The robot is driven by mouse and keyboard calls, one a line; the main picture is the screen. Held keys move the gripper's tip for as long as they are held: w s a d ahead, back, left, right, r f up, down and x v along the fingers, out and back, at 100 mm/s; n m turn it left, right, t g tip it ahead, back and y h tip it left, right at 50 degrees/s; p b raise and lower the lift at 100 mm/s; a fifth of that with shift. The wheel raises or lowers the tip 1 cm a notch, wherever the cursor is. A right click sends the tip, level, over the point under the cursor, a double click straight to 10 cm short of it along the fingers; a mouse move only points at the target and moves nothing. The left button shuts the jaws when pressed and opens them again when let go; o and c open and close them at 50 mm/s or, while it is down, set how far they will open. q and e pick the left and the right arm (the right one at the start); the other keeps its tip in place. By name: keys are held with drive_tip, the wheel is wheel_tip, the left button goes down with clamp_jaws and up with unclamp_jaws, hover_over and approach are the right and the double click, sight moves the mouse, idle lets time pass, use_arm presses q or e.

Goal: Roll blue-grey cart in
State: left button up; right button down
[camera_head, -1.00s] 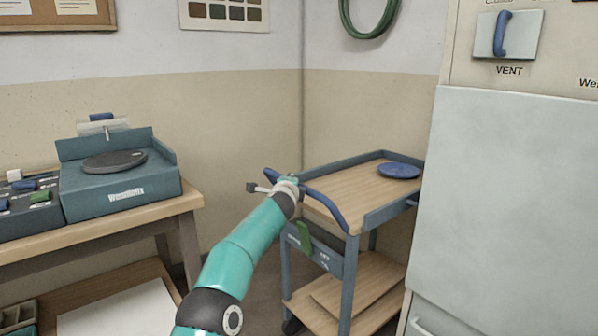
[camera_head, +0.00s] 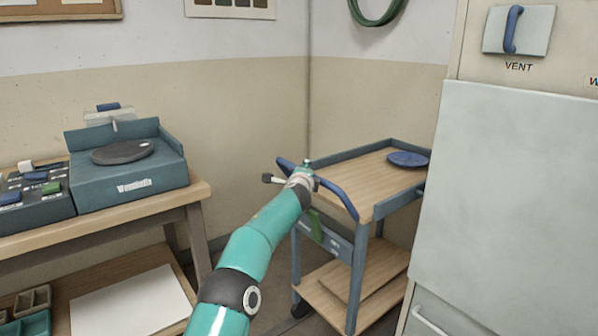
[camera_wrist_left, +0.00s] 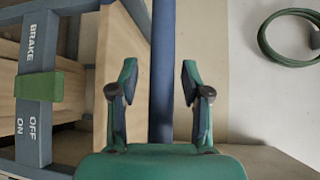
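The blue-grey cart (camera_head: 360,232) stands by the back corner, with wooden shelves and a blue push handle (camera_head: 338,195) facing me. My left gripper (camera_head: 286,172) is at this handle in the head view. In the left wrist view the blue handle bar (camera_wrist_left: 163,60) runs between my open left gripper's fingers (camera_wrist_left: 158,85), with a gap on each side. A green brake lever (camera_wrist_left: 38,87) sits on the cart's plate between the words BRAKE and OFF, with ON below; it also shows in the head view (camera_head: 315,226). My right gripper is not in view.
A blue disc (camera_head: 408,159) lies on the cart's top. A large pale cabinet (camera_head: 505,200) with a VENT handle stands close at the cart's right. A wooden bench (camera_head: 150,206) with a scale-like device (camera_head: 125,177) stands at left. Floor shows between bench and cart.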

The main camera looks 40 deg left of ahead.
use_arm(q)
drive_tip(key=shift+s, duration=0.1)
drive_tip(key=shift+v, duration=1.2)
drive_tip(key=v, duration=0.5)
drive_tip(key=shift+f, duration=0.1)
